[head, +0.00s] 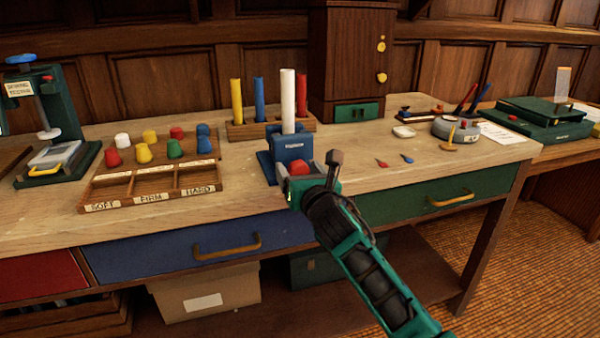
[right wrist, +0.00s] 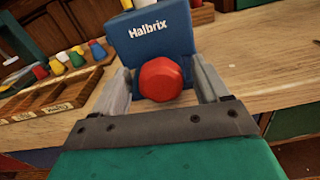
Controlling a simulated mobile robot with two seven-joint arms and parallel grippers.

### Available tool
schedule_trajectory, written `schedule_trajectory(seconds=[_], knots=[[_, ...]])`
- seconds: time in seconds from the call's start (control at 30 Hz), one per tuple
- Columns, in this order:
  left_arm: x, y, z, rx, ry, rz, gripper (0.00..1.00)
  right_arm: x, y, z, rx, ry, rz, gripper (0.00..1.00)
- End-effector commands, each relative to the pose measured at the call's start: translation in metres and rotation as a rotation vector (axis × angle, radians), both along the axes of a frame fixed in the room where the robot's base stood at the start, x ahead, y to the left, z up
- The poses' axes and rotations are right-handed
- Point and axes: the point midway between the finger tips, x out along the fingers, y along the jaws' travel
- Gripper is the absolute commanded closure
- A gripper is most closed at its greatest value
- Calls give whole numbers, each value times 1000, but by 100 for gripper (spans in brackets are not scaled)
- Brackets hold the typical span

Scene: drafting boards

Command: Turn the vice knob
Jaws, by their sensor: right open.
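The vice (head: 291,150) is a blue block labelled "Halbrix" at the front edge of the wooden bench. Its body also fills the upper middle of the right wrist view (right wrist: 152,38). The red faceted knob (right wrist: 160,80) faces me on the front of the vice. In the head view the knob (head: 299,169) is partly covered by my right gripper (head: 298,182). In the right wrist view my right gripper (right wrist: 163,92) is open, with one grey finger on each side of the knob. I cannot tell whether either finger touches it. My left gripper is not in view.
A tray (head: 150,187) marked SOFT, FIRM and HARD stands left of the vice, with several coloured pegs behind it. Coloured tubes (head: 258,100) stand in a rack behind the vice. A grey round holder (head: 456,129) and small items lie to the right.

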Motion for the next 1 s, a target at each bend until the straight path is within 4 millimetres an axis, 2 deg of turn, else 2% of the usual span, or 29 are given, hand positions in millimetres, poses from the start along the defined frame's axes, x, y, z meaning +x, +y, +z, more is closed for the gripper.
schedule_trajectory(seconds=[0.1,0.63,1.0], knots=[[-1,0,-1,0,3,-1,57,0,0,0,0,0,0,27],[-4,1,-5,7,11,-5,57,0,0,0,0,0,0,77],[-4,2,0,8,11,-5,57,0,-1,1,63,20,0,77]])
